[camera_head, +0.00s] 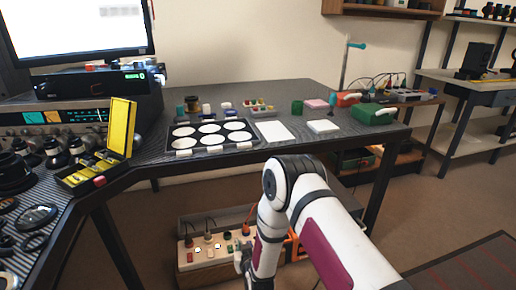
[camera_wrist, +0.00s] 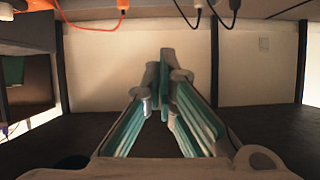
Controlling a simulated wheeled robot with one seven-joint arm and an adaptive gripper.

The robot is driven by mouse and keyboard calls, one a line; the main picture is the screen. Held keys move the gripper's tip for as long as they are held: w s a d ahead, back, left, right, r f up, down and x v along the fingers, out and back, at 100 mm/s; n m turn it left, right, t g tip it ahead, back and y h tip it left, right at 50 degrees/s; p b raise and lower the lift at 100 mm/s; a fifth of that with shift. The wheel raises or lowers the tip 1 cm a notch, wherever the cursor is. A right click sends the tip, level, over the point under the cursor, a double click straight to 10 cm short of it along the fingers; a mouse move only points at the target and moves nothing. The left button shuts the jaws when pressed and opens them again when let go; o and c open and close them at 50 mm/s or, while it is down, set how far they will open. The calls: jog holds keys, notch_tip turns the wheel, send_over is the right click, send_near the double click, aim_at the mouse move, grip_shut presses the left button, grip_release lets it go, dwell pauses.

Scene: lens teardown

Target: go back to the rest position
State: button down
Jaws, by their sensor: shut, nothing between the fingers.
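My gripper (camera_wrist: 165,75) shows in the wrist view with its two fingers brought together at the tips and nothing between them. Its teal-lined fingers point away from the camera towards a pale, wall-like surface. In the head view my white arm with dark red panels is bent at the elbow in front of the table, and its far part hangs down past the table's front edge. My fingertips cannot be made out in that view.
A dark table (camera_head: 300,92) carries a tray with round white wells (camera_head: 209,122), a white sheet (camera_head: 274,131), a green box (camera_head: 374,114) and a yellow case (camera_head: 121,127). Below, close to my forearm, stands a box with sockets and cables (camera_head: 205,254). Open floor lies at right.

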jog(key=w+d+r+g, duration=0.2)
jog(key=d+r+g, duration=0.15)
jog(key=r, duration=1.25)
jog(key=s+d+r+g+h, duration=0.1)
jog(key=s+d+r, duration=0.4)
jog(key=r, duration=0.3)
jog(key=s+d+r+g+h, duration=0.1)
jog(key=s+d+r, duration=0.4)
jog(key=r, duration=0.3)
jog(key=s+d+r+m+g+h, duration=0.1)
jog(key=s+d+r, duration=0.3)
jog(key=s, duration=0.4)
jog(key=s+d+r+m+g+h, duration=0.1)
jog(key=s+d+r+g, duration=0.2)
jog(key=s, duration=0.5)
jog(key=s+d+r+m+g, duration=0.1)
jog(key=s+d+r, duration=0.1)
jog(key=s, duration=1)
jog(key=s+d+r+m+g, duration=0.1)
jog(key=s+d+r+g, duration=0.15)
jog(key=s, duration=0.95)
notch_tip(320, 180, up, 32)
jog(key=t+p, duration=0.5)
jog(key=p, duration=2.6)
jog(key=shift+d+n, duration=0.3)
jog(key=shift+d, duration=0.1)
